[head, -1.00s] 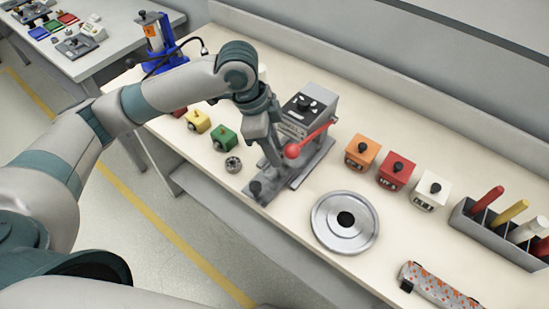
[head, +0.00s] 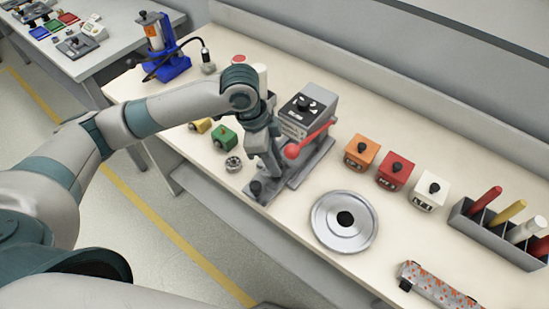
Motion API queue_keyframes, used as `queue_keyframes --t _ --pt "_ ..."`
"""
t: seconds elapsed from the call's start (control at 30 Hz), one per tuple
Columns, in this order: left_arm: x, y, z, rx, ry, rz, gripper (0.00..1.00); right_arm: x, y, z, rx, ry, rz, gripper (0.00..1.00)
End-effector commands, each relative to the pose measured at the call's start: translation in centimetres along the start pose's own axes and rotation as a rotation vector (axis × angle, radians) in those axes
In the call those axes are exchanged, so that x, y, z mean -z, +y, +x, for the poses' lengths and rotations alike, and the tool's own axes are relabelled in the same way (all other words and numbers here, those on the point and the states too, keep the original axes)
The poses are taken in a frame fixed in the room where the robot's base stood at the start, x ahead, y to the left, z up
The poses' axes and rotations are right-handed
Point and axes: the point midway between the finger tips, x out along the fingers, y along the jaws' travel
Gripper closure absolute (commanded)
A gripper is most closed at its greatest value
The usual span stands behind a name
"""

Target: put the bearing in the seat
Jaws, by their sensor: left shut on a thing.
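My left gripper (head: 274,170) is low over the grey fixture (head: 310,165) on the bench, just left of the red ball on its lever. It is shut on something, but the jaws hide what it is. A small round metal piece with dark spots (head: 233,164), which looks like a bearing, lies on the bench left of the gripper and apart from it. A silver disc with a dark centre (head: 326,222) lies flat to the right; I cannot tell whether this is the seat. My right gripper is not in view.
A green block (head: 224,138) and a yellow one are at the left. Orange (head: 362,149), red (head: 395,171) and white (head: 431,190) knobbed blocks stand at the right. A grey rack (head: 495,238) and a patterned bar (head: 440,287) are farther right. A blue device (head: 165,62) stands at the back left.

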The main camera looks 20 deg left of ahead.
Motion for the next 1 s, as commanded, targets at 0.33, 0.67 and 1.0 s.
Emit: queue_keyframes --t 0.33,0.67,1.0 --pt "-0.1 0.0 0.5 -0.001 0.000 0.000 1.00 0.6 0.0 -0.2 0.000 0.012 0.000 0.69" --pt "-0.3 0.0 1.2 -0.001 0.000 0.000 1.00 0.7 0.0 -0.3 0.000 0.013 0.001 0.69" --pt "-0.3 0.1 1.2 -0.002 -0.001 0.000 0.54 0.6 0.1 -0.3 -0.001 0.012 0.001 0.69"
